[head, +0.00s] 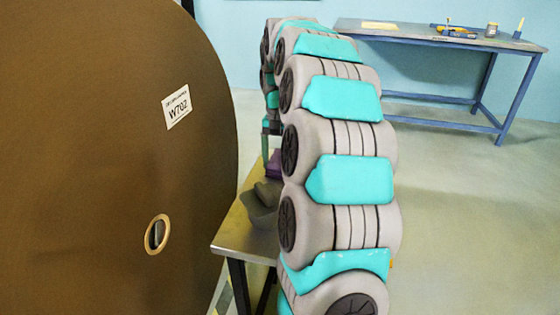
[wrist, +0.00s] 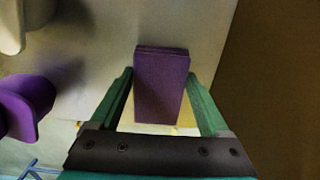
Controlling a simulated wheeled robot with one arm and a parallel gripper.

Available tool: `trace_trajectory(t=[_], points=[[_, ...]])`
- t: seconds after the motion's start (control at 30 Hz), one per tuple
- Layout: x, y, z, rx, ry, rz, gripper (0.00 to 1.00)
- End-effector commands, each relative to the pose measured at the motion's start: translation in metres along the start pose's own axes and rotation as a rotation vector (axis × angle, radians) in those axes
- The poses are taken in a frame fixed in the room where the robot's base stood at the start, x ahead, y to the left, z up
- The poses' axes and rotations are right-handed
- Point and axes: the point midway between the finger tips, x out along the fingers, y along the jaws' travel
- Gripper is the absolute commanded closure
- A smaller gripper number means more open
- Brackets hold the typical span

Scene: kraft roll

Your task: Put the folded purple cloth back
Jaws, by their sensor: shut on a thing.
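The folded purple cloth (wrist: 161,92) is a thick block between the two green fingers of my gripper (wrist: 159,76) in the wrist view. My gripper is shut on it. A pale surface lies behind it, and I cannot tell whether the cloth touches that surface. In the head view a bit of the purple cloth (head: 274,163) shows at the left edge of my arm, over the small metal-topped table (head: 232,240). My arm hides most of the gripper and much of that table there.
A huge brown roll (head: 90,130) labelled W702 stands close on the left. Dull grey-brown items (head: 262,202) sit on the small table. A purple rounded object (wrist: 28,100) is left in the wrist view. A blue workbench (head: 430,38) with small items stands far right; floor before it is clear.

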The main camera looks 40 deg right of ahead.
Motion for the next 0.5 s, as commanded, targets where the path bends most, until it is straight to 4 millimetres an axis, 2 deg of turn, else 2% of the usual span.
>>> trace_trajectory(t=[0.23,0.27,0.4,0.5], points=[[0.0047,0.0000,-0.0006,0.000,0.002,-0.001,1.00],[0.0048,0.0000,-0.0005,0.000,0.002,-0.001,0.17],[0.0046,0.0000,-0.0004,0.000,0.001,-0.001,0.01],[0.0045,0.0000,-0.0003,0.000,0.001,-0.001,0.00]])
